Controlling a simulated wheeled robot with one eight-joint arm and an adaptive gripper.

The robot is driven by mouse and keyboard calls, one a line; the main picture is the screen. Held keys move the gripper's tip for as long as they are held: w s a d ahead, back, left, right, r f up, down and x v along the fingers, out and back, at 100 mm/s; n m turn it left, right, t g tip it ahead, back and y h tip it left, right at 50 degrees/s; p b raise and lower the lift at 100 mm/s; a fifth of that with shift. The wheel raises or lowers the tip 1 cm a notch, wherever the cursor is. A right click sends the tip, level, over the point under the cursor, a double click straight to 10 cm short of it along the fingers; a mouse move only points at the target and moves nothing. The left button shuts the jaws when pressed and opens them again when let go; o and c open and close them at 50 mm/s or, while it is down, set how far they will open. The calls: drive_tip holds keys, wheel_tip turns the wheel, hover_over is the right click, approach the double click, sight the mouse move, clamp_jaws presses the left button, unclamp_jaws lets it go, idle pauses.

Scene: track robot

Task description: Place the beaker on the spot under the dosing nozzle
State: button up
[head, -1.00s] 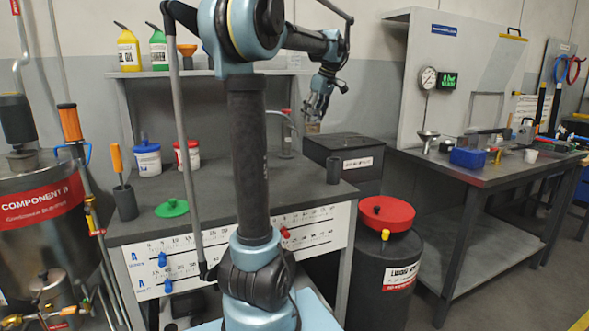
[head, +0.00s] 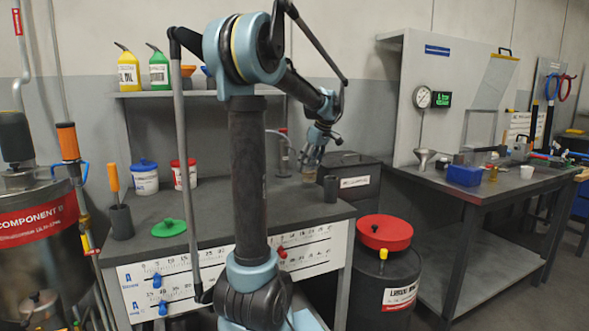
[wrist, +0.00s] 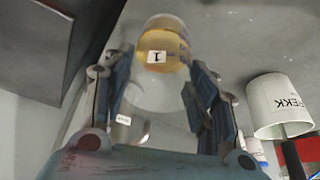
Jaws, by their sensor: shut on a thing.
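My gripper (head: 315,150) is shut on the beaker (head: 309,171), low over the right back of the grey workbench (head: 225,228). In the wrist view my gripper (wrist: 163,85) has its fingers on both sides of the clear beaker (wrist: 158,45), which holds amber liquid and bears a small label with a 1. The dosing nozzle seems to be the thin curved tube on a red-topped stand (head: 283,155), just left of the beaker. The spot under it cannot be made out. I cannot tell whether the beaker touches the bench.
A dark cup (head: 330,188) stands close to the right of the beaker. White tubs with a blue lid (head: 145,179) and a red lid (head: 184,174) stand at the back left, and a green lid (head: 169,227) lies in front.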

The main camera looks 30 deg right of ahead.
drive_tip(key=shift+f, duration=0.95)
drive_tip(key=shift+w+a+f, duration=0.1)
drive_tip(key=shift+w, duration=0.25)
drive_tip(key=shift+w+a, duration=0.4)
drive_tip(key=shift+w, duration=0.7)
drive_tip(key=shift+w+a, duration=0.35)
drive_tip(key=shift+w, duration=0.8)
drive_tip(key=shift+w+a, duration=0.4)
drive_tip(key=shift+w, duration=0.7)
drive_tip(key=shift+w+f, duration=0.15)
drive_tip(key=shift+f, duration=0.45)
drive_tip(key=shift+f, duration=0.1)
drive_tip(key=o, duration=1.3)
drive_tip(key=shift+c, duration=0.2)
